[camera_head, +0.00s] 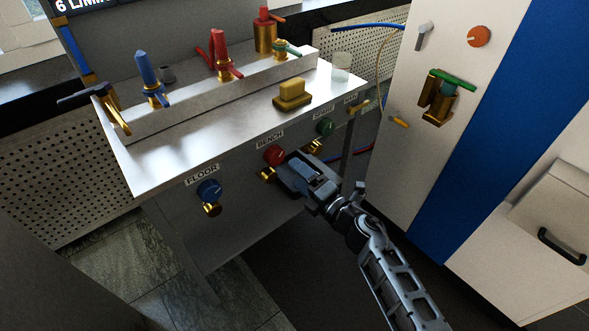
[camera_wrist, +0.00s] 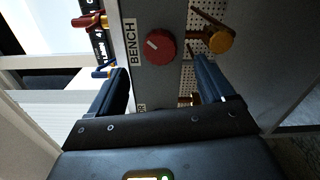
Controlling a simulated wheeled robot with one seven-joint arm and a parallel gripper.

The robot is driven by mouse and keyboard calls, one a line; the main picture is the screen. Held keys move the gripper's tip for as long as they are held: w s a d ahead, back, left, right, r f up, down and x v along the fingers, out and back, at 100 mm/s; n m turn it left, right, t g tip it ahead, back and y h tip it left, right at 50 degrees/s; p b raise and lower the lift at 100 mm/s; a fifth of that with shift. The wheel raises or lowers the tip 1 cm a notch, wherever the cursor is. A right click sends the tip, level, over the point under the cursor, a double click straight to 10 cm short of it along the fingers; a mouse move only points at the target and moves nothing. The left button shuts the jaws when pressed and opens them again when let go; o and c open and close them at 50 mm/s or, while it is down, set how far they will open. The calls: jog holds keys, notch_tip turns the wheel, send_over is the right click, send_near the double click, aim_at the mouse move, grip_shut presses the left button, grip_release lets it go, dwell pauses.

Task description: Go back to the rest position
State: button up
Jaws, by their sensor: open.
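My gripper (camera_head: 287,178) is at the front panel of the metal bench, just below the red knob (camera_head: 274,155) marked BENCH. In the wrist view its two fingers (camera_wrist: 160,88) stand wide apart with nothing held between them. The red BENCH knob (camera_wrist: 160,46) shows beyond and between the fingertips, apart from them. A brass fitting (camera_wrist: 221,40) shows beside the knob. My arm reaches in from the lower right in the head view.
The panel also bears a blue FLOOR knob (camera_head: 209,190) and a green knob (camera_head: 325,127). On top are a yellow block (camera_head: 292,92), a glass (camera_head: 341,66) and colored valves (camera_head: 221,56). A white cabinet (camera_head: 400,90) stands right. Dark floor lies in front.

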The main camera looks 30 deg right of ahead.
dwell(0.5)
jog(key=s+a+r+m+h+p, duration=0.15)
jog(key=s+m, duration=0.25)
jog(key=s, duration=0.5)
jog(key=s+a+r+m+p, duration=0.2)
jog(key=s+a+r+m, duration=0.15)
jog(key=s, duration=0.45)
jog(key=s+a+r+m+h+p, duration=0.15)
jog(key=s+m, duration=0.25)
jog(key=s, duration=0.5)
jog(key=s+r+m+g+p, duration=0.3)
jog(key=s+r+m, duration=0.7)
jog(key=s+r, duration=0.7)
jog(key=shift+s+r, duration=0.2)
jog(key=shift+s, duration=0.05)
dwell(3.0)
